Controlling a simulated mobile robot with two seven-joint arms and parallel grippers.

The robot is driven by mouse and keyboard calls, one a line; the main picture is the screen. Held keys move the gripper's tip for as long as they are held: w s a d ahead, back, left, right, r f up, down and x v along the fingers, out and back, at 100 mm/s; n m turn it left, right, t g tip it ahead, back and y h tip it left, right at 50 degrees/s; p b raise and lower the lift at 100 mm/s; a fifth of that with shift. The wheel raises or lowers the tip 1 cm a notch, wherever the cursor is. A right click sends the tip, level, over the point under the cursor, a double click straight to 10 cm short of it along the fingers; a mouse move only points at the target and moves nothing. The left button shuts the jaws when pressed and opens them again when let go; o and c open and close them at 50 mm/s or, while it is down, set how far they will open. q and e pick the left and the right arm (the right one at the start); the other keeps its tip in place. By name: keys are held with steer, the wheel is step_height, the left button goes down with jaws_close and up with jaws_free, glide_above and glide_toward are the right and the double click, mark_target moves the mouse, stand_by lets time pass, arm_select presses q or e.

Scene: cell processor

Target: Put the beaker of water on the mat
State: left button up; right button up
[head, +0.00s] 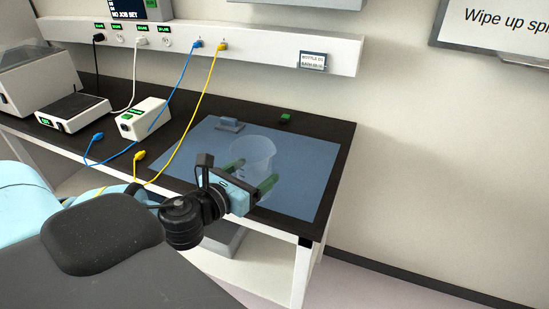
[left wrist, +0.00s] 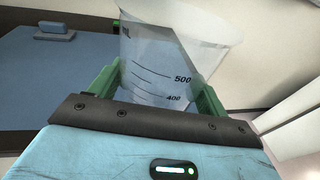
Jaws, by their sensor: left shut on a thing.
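The clear beaker (head: 254,155) is between the green fingers of my left gripper (head: 251,176), over the blue mat (head: 313,190) in the head view. In the left wrist view the beaker (left wrist: 172,60) shows 500 and 400 marks, with the fingers of my left gripper (left wrist: 158,88) shut on its two sides. It looks about upright. I cannot tell whether its base touches the mat, as the gripper hides its lower part. The mat (left wrist: 50,82) also shows at the left of the wrist view. My right gripper is not in view.
A white box (head: 143,119), a scale (head: 74,109) and blue and yellow cables (head: 192,100) are left of the mat.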

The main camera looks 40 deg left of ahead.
arm_select(q)
steer(key=w, duration=0.8)
steer(key=w+a+f, duration=0.1)
steer(key=w, duration=0.3)
steer(key=shift+w+a, duration=0.1)
steer(key=shift+w, duration=0.05)
steer(key=shift+f, duration=1.75)
steer(key=shift+f+b, duration=0.2)
steer(key=shift+b, duration=0.1)
steer(key=o, duration=1.5)
steer(key=shift+r, duration=0.1)
steer(key=shift+r, duration=0.1)
steer(key=s, duration=0.4)
steer(key=s+r, duration=0.1)
steer(key=s, duration=0.6)
steer(key=shift+s+r, duration=0.35)
steer(key=shift+s, duration=0.05)
